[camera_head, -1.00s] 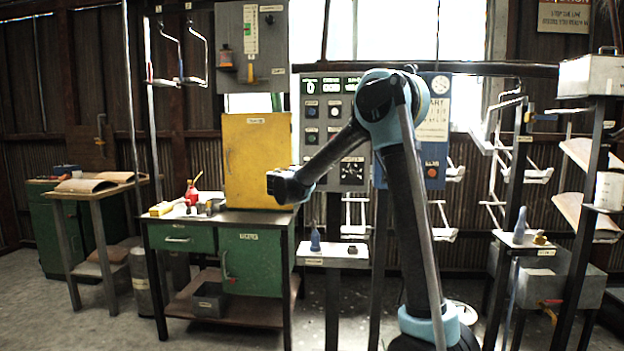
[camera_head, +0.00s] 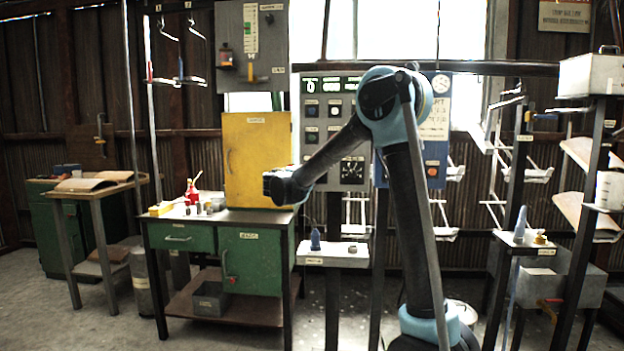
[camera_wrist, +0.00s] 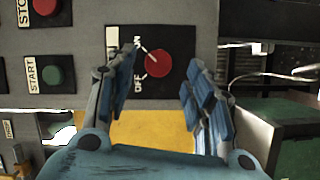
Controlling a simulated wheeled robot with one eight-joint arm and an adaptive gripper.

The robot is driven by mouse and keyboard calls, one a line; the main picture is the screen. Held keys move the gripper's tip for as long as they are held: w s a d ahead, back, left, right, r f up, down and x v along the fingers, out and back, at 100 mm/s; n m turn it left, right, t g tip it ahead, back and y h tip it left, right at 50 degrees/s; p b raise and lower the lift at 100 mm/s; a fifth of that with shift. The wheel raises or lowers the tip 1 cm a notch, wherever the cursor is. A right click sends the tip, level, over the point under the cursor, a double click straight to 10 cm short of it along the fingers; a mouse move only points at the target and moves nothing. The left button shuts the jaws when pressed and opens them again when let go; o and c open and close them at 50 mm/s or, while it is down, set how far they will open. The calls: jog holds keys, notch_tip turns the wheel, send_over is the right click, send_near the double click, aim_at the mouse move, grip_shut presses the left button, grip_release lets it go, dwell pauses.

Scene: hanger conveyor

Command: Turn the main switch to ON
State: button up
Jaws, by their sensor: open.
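The main switch is a round red knob (camera_wrist: 157,63) on a black plate with ON and OFF labels, in the wrist view. Its white mark points up and left, towards the ON label's side. My gripper (camera_wrist: 158,70) is open, with one blue-padded finger to the left of the knob and one to the right. Neither finger visibly grips it; the remaining gap in depth is hard to judge. In the head view my gripper (camera_head: 277,187) is in front of the yellow cabinet (camera_head: 257,150), and I cannot make out the red knob there.
A green START button (camera_wrist: 50,75) and part of a red STOP button (camera_wrist: 43,5) are left of the switch on the grey panel. In the head view, a green workbench (camera_head: 250,258) stands below the gripper, and a small shelf (camera_head: 333,257) is to its right.

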jog(key=v, duration=0.9)
jog(key=shift+s, duration=0.35)
jog(key=shift+a+f, duration=0.1)
jog(key=s+d+f+m+g, duration=0.25)
jog(key=s+d, duration=0.25)
jog(key=d, duration=0.5)
jog(key=s+d+f+m+g, duration=0.1)
jog(key=s+d+f+g, duration=0.3)
jog(key=d, duration=0.6)
jog(key=s+d+f+m+g, duration=0.2)
jog(key=s+d+f, duration=0.3)
jog(key=d, duration=0.5)
jog(key=s+d+f+m+g+y, duration=0.1)
jog(key=s+d+f+g, duration=0.15)
jog(key=s, duration=0.45)
jog(key=s+d+f+m+g+y, duration=0.1)
jog(key=s+d+f+y, duration=0.1)
jog(key=s+d+f, duration=0.35)
jog(key=s+a+f+m+g+y, duration=0.1)
jog(key=s+a+f+y, duration=0.1)
jog(key=s+f, duration=0.2)
jog(key=s+a+f+m+y, duration=0.2)
jog(key=s+f, duration=0.2)
jog(key=s, duration=0.7)
jog(key=shift+a+f+g, duration=0.3)
jog(key=shift+f+g, duration=0.1)
